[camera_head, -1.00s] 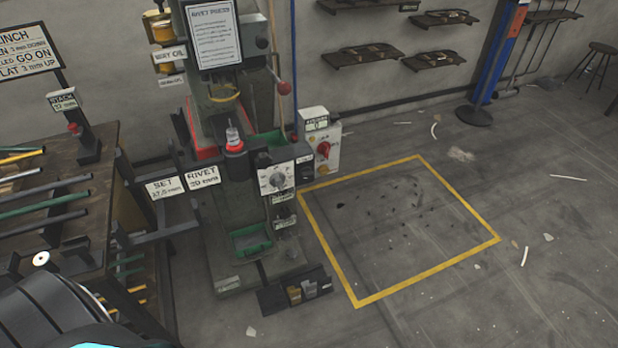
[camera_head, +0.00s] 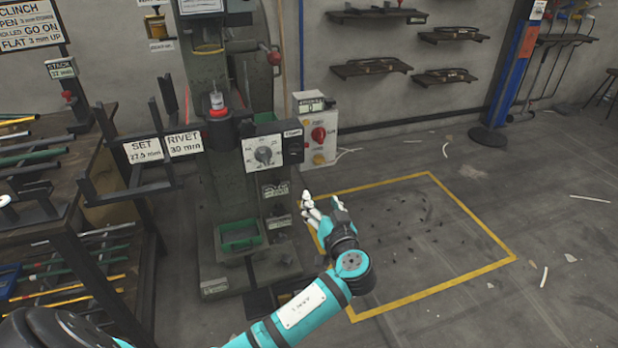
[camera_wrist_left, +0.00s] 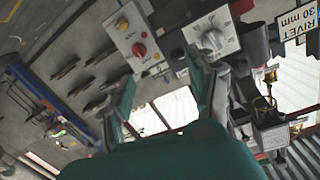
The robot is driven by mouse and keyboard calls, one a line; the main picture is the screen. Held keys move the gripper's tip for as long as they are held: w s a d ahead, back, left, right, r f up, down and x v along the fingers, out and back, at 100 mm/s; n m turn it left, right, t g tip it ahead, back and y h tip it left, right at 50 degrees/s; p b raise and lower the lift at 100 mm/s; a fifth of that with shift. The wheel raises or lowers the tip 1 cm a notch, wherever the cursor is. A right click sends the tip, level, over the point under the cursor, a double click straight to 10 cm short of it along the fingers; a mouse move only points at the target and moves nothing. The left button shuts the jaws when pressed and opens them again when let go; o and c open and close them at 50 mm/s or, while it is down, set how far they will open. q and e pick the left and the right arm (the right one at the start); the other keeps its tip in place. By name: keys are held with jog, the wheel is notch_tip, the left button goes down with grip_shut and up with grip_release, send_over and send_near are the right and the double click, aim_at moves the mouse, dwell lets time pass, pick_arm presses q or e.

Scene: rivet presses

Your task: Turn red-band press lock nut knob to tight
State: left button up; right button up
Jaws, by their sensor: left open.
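The grey-green rivet press (camera_head: 228,180) stands at left centre in the head view, with a red band (camera_head: 218,112) at its collar. A white dial plate with a grey knob (camera_head: 263,153) is on its front; the knob also shows in the wrist view (camera_wrist_left: 213,38). A dark part (camera_head: 279,221) sits below small labels under the dial; I cannot tell which part is the lock nut knob. My left gripper (camera_head: 322,205) is open and empty, right of and below the dial. Its spread fingers also show in the wrist view (camera_wrist_left: 160,95). My right gripper is out of view.
A grey control box with a red knob (camera_head: 318,133) stands right of the dial. SET and RIVET signs (camera_head: 184,144) stick out left of the press. A rod rack (camera_head: 70,140) stands at far left. The yellow-outlined floor area (camera_head: 430,235) is mostly clear.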

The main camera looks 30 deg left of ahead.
pick_arm(q)
jog(key=n+y, duration=0.2)
send_near(297, 152)
jog(key=x, duration=0.8)
jog(key=shift+w+a+r+b, duration=0.1)
jog(key=shift+w+a+b, duration=0.05)
jog(key=shift+b, duration=0.15)
jog(key=shift+w+a+h, duration=0.25)
jog(key=shift+a+h, duration=0.05)
jog(key=shift+a, duration=0.05)
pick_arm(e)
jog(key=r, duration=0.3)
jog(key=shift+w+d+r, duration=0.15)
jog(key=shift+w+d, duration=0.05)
pick_arm(q)
jog(key=c, duration=0.9)
jog(key=shift+c, duration=1.2)
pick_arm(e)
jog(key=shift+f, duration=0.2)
